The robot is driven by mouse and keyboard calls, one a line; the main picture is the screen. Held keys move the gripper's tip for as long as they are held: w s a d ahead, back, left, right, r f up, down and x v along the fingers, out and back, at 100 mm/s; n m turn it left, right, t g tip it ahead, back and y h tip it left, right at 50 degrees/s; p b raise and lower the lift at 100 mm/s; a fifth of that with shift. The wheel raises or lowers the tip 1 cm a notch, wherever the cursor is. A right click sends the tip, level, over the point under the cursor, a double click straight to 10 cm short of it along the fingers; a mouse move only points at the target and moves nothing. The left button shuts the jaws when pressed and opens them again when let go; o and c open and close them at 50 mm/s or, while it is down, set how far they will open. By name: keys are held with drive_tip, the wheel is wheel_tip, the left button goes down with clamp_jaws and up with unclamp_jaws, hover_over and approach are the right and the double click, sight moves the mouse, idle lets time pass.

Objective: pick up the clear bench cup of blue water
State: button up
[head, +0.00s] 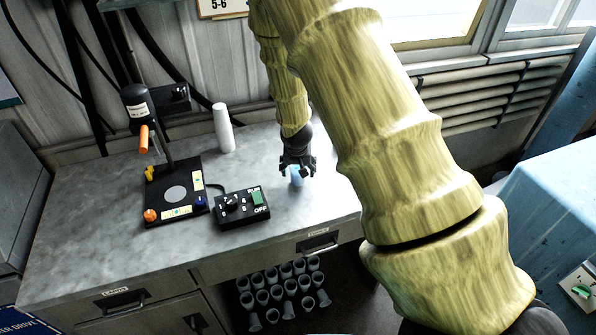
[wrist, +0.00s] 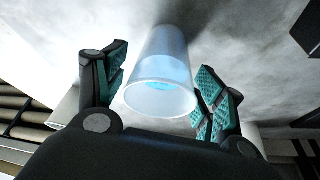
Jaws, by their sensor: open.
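The clear bench cup of blue water (head: 297,175) stands on the grey bench, partly hidden by my gripper in the head view. In the wrist view the cup (wrist: 163,75) is translucent, with blue water inside, and its open rim faces the camera. My gripper (head: 297,166) is at the cup near the bench's right end. In the wrist view my gripper (wrist: 160,88) is open, with one teal-padded finger on each side of the cup. The right finger is close to the cup wall; I cannot tell whether it touches. A gap shows on the left.
A disperser stand (head: 172,190) with an orange part is at the left of the bench (head: 90,215). A black control box (head: 241,208) sits left of the cup. A white cup stack (head: 223,128) stands behind. Several grey cups (head: 283,287) are below the bench.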

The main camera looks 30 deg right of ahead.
drive_tip(key=shift+p+x, duration=0.3)
drive_tip(key=shift+x, duration=0.75)
drive_tip(key=c, duration=1.1)
